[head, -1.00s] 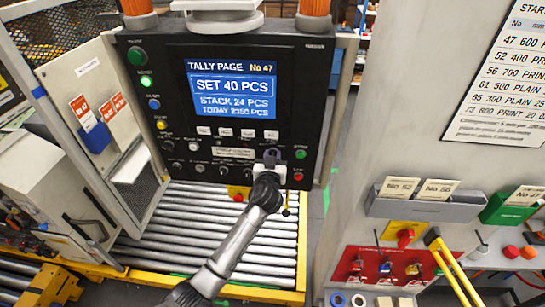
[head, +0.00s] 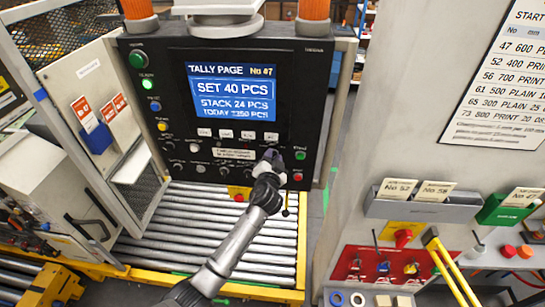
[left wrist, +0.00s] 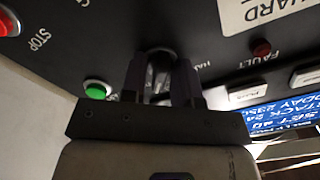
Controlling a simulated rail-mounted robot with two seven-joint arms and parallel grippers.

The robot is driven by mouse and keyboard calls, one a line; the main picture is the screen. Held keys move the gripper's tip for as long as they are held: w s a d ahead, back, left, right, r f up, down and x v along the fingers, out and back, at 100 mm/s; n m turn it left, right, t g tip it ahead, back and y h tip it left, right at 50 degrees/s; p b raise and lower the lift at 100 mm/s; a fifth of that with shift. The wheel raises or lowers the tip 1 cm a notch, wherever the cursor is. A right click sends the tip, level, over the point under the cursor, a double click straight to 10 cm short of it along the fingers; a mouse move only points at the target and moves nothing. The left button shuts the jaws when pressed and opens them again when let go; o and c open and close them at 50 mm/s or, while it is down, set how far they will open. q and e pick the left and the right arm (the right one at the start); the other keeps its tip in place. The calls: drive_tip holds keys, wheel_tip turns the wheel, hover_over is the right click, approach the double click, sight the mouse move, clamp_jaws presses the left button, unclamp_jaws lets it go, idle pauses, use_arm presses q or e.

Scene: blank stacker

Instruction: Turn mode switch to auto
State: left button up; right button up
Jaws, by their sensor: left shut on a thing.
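The black control panel (head: 325,65) carries a lit tally screen (head: 235,95) with rows of buttons and knobs below it. My left gripper (head: 272,157) is at the panel's lower right, covering the mode switch in the head view. In the left wrist view, the gripper (left wrist: 158,82) is shut on the dark knob of the mode switch (left wrist: 160,70), with a finger on each side. Part of a label starting "HA" shows beside it. The knob's pointer direction is mostly hidden. My right gripper is not in view.
A green button (head: 300,155) and a red stop button (head: 297,177) sit close to the right of the gripper. A red fault lamp (left wrist: 261,48) is near it in the wrist view. A roller conveyor (head: 170,235) lies below the panel.

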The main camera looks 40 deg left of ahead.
use_arm(q)
drive_tip(key=shift+m, duration=0.5)
idle(0.3)
drive_tip(key=o, duration=0.6)
drive_tip(key=b+v, duration=0.1)
drive_tip(key=v, duration=1.2)
drive_tip(key=shift+s+d, duration=0.2)
drive_tip(key=shift+s, duration=0.15)
